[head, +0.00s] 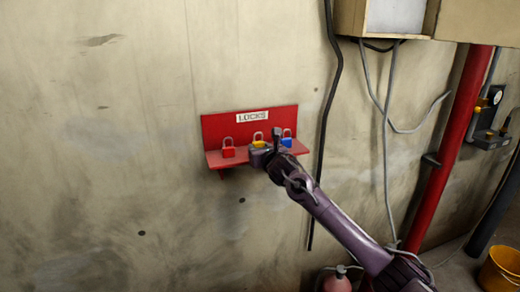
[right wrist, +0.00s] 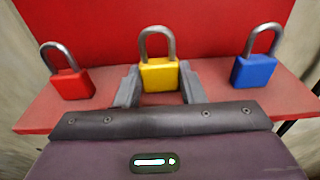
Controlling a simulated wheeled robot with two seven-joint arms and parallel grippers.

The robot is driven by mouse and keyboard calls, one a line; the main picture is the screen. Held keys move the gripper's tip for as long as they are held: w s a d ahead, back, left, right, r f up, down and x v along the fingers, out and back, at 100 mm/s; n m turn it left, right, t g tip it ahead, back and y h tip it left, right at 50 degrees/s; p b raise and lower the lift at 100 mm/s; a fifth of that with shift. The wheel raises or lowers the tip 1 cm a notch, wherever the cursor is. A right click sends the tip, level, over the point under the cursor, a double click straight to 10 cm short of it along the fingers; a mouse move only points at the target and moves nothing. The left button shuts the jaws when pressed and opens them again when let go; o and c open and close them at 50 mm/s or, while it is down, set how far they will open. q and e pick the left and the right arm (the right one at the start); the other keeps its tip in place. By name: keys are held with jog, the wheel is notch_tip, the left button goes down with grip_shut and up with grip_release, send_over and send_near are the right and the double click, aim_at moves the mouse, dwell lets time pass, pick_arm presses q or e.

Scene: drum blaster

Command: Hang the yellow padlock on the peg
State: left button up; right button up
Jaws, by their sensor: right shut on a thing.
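The yellow padlock (right wrist: 159,75) stands upright with its shackle up, in the middle of a red shelf (right wrist: 110,112), between two other padlocks. My right gripper (right wrist: 159,82) has one finger on each side of its body and is shut on it. In the head view the yellow padlock (head: 259,144) is partly hidden behind my right gripper (head: 266,150). Whether its base touches the shelf cannot be told. I cannot make out a peg in either view. My left gripper is not in view.
A red padlock (right wrist: 70,84) stands left of the yellow one and a blue padlock (right wrist: 253,70) right of it, both near my fingers. The shelf's red back panel (head: 222,122) bears a LOCKS label (head: 252,117). A black cable (head: 329,100) runs down the wall to the right.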

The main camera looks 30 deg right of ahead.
jog(key=shift+r, duration=0.6)
jog(key=shift+s+a+p, duration=0.1)
jog(key=shift+s+p, duration=0.35)
jog(key=shift+s, duration=0.05)
jog(key=f+p+v, duration=0.1)
jog(key=v, duration=1)
jog(key=shift+f, duration=0.15)
